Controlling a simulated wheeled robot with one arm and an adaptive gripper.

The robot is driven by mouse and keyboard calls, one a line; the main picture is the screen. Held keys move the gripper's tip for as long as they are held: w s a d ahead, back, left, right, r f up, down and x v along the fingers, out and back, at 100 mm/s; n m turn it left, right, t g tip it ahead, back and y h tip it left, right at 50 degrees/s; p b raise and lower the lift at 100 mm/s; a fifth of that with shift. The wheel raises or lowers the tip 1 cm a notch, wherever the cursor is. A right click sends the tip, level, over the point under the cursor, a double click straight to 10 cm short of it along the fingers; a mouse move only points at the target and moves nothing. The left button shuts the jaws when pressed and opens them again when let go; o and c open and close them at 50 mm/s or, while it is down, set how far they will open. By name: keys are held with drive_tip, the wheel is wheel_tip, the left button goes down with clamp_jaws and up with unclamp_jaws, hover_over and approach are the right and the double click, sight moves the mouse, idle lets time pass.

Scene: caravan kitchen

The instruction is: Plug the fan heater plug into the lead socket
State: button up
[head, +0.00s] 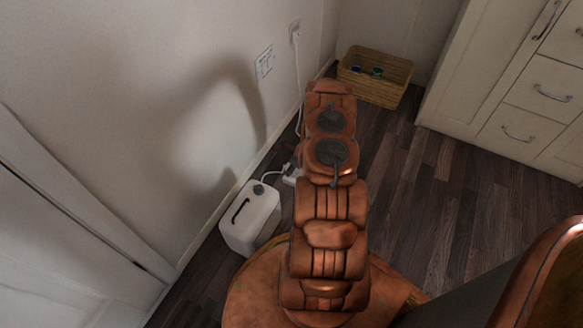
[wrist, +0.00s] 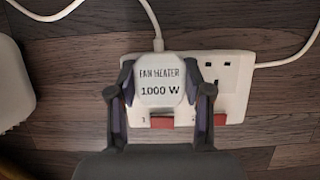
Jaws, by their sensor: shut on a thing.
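The fan heater plug (wrist: 160,80) is white, marked "FAN HEATER 1000 W", and shows in the wrist view. My gripper (wrist: 160,90) is shut on it, one finger on each side. The plug is over the left part of the white lead socket (wrist: 237,95), hiding the left outlet; I cannot tell if it is seated or just above. The right outlet (wrist: 222,72) is bare. In the head view my arm hides the gripper and plug, and a bit of the lead socket (head: 292,177) shows beside it. The white fan heater (head: 250,216) stands left of my arm.
Two red switches, left (wrist: 162,121) and right (wrist: 220,119), are on the lead socket's near edge. A white cable (head: 299,85) runs from the wall outlet (head: 295,32) to the floor. A wicker basket (head: 398,66) stands at the back. Wooden floor (head: 440,200) is clear at right.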

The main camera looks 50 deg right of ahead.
drive_tip(key=shift+s+f, duration=0.1)
drive_tip(key=shift+f, duration=0.45)
drive_tip(key=shift+f, duration=0.2)
drive_tip(key=shift+c, duration=0.2)
drive_tip(key=shift+s+a+f+b, duration=0.1)
drive_tip(key=shift+f+b, duration=0.1)
drive_tip(key=shift+b, duration=0.1)
clamp_jaws()
drive_tip(key=o, duration=0.9)
unclamp_jaws()
drive_tip(key=shift+o, duration=0.8)
drive_tip(key=shift+a+f, duration=0.1)
drive_tip(key=shift+f, duration=0.35)
drive_tip(key=o, duration=0.4)
drive_tip(key=shift+r, duration=0.2)
drive_tip(key=shift+c, duration=0.2)
drive_tip(key=shift+d+r, duration=0.2)
